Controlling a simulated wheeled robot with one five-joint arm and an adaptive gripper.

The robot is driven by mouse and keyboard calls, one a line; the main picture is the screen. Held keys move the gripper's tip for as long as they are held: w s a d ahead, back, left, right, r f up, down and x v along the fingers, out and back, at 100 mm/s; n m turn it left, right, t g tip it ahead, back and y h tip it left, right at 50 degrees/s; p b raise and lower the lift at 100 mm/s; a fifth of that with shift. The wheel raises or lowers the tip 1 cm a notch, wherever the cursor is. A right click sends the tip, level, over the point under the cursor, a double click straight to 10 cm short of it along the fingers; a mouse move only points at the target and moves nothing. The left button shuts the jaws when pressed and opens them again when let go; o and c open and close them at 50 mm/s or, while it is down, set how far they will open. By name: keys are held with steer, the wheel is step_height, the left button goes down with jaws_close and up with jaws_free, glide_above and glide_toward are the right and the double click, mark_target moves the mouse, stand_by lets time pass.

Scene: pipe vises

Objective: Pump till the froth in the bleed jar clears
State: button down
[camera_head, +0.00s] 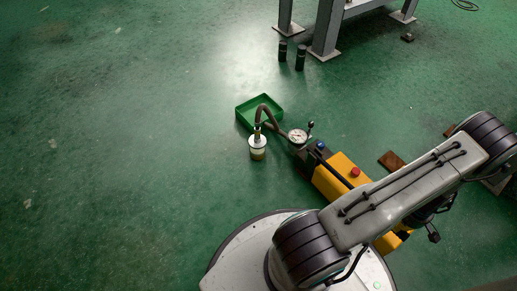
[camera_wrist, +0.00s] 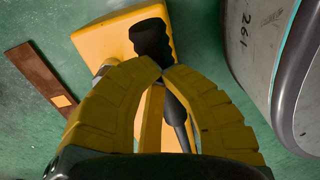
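The bleed jar (camera_head: 258,153) stands upright on the floor left of the pump in the head view. Its lower part looks yellowish under a pale band; I cannot tell froth from lid. A dark hose (camera_head: 272,115) arches from its top towards the pump. The yellow pump (camera_head: 345,175) carries a round gauge (camera_head: 297,136) at its left end. Its needle is too small to read. In the wrist view my gripper (camera_wrist: 161,69) has its fingertips close together on the black pump handle (camera_wrist: 150,38). In the head view my arm hides the gripper and handle.
A green tray (camera_head: 246,122) lies behind the jar. A red knob (camera_head: 355,172) sits on the pump. Two dark cylinders (camera_head: 300,57) stand near grey stand legs (camera_head: 327,30) at the back. A brown plate (camera_head: 392,161) lies right of the pump. The left floor is clear.

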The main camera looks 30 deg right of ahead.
steer(key=shift+s+f+b, duration=0.2)
steer(key=shift+f+b, duration=0.1)
steer(key=shift+f, duration=1.6)
steer(key=r+p, duration=0.1)
steer(key=r, duration=0.1)
steer(key=r+p, duration=0.2)
steer(key=r, duration=0.1)
steer(key=r+p, duration=0.2)
steer(key=shift+w+r, duration=0.4)
step_height(320, 180, up, 8)
steer(key=w+p, duration=0.2)
steer(key=p, duration=0.3)
steer(key=shift+f, duration=0.25)
steer(key=shift+w+f, duration=0.1)
steer(key=shift+s+f+b, duration=0.25)
steer(key=shift+f+b, duration=0.55)
steer(key=shift+f, duration=0.2)
steer(key=shift+s+f+b, duration=0.3)
steer(key=shift+f+b, duration=0.5)
steer(key=shift+f, duration=0.2)
steer(key=shift+s+f+b, duration=0.25)
steer(key=shift+f+b, duration=0.55)
steer(key=shift+f, duration=0.2)
